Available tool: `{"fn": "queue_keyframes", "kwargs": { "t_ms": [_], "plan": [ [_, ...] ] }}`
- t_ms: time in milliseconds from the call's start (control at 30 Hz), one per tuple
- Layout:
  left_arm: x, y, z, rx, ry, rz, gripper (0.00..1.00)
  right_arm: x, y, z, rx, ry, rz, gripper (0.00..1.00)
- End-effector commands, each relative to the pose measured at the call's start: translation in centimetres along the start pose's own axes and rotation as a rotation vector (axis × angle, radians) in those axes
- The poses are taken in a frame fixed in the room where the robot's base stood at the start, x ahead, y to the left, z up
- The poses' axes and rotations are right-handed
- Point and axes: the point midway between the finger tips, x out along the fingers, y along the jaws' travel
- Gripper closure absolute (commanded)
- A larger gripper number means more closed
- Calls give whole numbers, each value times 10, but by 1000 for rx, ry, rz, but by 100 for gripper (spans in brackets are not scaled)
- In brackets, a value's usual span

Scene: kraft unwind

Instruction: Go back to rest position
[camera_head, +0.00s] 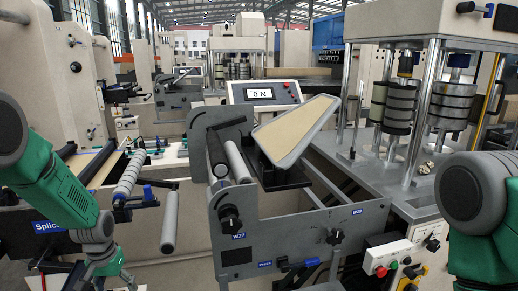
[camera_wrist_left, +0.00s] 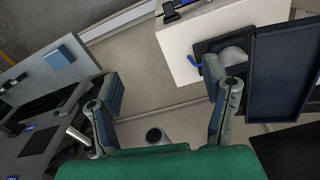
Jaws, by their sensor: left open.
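My left arm comes in from the left in the head view, with its green and grey links hanging downward. My left gripper (camera_head: 108,277) is at the lower left, partly cut off by the bottom edge, in front of the splice table. In the left wrist view my left gripper (camera_wrist_left: 163,80) has its two fingers spread wide apart with nothing between them; floor shows in the gap. My right arm shows as a grey and green link at the right edge of the head view. Its gripper is out of the picture.
A grey unwind frame (camera_head: 300,232) with rollers and a tilted tray (camera_head: 293,130) stands in the middle, below a "0 N" display (camera_head: 264,93). A press with metal columns (camera_head: 427,110) is at right. A button box (camera_head: 388,256) sits near my right arm.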

Motion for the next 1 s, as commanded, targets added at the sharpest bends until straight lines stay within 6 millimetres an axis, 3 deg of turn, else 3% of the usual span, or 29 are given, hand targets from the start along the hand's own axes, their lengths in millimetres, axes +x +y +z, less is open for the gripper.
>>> {"fn": "queue_keyframes", "kwargs": {
  "t_ms": [33, 200, 333, 500, 600, 700, 1000],
  "plan": [
    [39, 14, 31, 23, -14, -1, 32, 16, 0, 1, 0, 0, 0, 62],
    [118, 48, 131, 81, -7, 2, 32, 44, 0, 2, 0, 0, 0, 62],
    [157, 64, 217, 126, -3, 3, 32, 66, 0, 4, 0, 0, 0, 62],
    [172, 71, 310, 174, 4, 2, 32, 88, -1, 5, 0, 0, 0, 62],
    [169, 72, 340, 192, 10, 2, 32, 95, -1, 5, 0, 0, 0, 62],
    [165, 71, 353, 200, 16, 2, 32, 97, -1, 5, 0, 0, 0, 62],
    [163, 71, 355, 201, 19, 2, 32, 95, -1, 5, 0, 0, 0, 62]
  ]
}}
